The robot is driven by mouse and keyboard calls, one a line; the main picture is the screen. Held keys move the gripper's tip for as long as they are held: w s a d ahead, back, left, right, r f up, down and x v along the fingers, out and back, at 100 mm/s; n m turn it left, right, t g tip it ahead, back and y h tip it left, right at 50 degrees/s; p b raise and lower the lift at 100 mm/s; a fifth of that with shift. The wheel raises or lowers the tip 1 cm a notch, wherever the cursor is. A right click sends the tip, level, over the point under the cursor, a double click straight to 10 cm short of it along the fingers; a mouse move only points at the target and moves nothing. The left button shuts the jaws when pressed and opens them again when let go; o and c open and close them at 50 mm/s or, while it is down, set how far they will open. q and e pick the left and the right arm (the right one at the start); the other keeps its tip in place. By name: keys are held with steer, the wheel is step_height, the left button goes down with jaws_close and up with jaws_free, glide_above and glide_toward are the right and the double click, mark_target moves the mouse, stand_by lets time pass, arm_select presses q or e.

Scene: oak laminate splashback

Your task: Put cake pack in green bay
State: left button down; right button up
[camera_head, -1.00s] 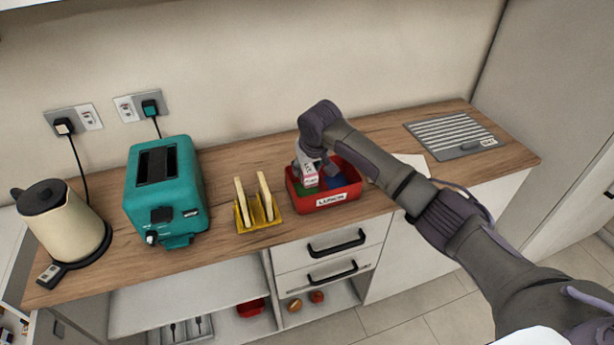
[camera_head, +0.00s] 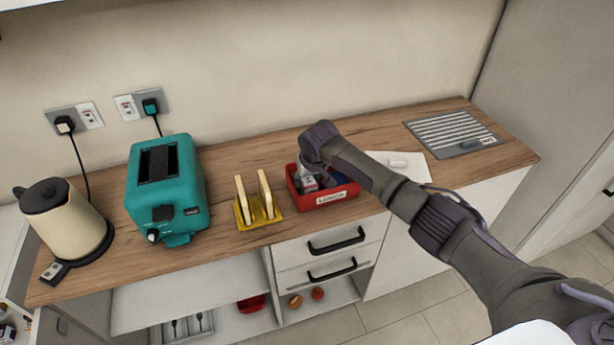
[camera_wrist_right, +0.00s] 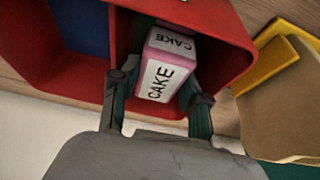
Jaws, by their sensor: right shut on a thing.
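The red lunch box (camera_head: 312,205) stands on the counter, right of the toast rack. My right gripper (camera_head: 309,178) reaches down into its left part from above. In the right wrist view the gripper (camera_wrist_right: 160,88) is shut on the pink and white cake pack (camera_wrist_right: 166,66), one finger on each side. The pack is down inside the bay where green (camera_wrist_right: 130,66) shows, beside the divider from the blue bay (camera_wrist_right: 82,25). Whether its bottom touches the bay floor is hidden. In the head view the pack (camera_head: 309,185) is partly covered by the gripper. My left gripper is out of view.
A yellow rack (camera_head: 259,216) with toast stands close to the left of the box. A teal toaster (camera_head: 180,200) and a cream kettle (camera_head: 68,220) are farther left. A white sheet (camera_head: 408,166) and a grey grooved board (camera_head: 450,134) lie to the right.

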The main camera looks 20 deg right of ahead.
steer(key=shift+f, duration=0.15)
steer(key=o, duration=0.9)
steer(key=shift+r, duration=0.5)
steer(key=v, duration=1.2)
steer(key=shift+b, duration=0.45)
steer(key=shift+s+a, duration=0.1)
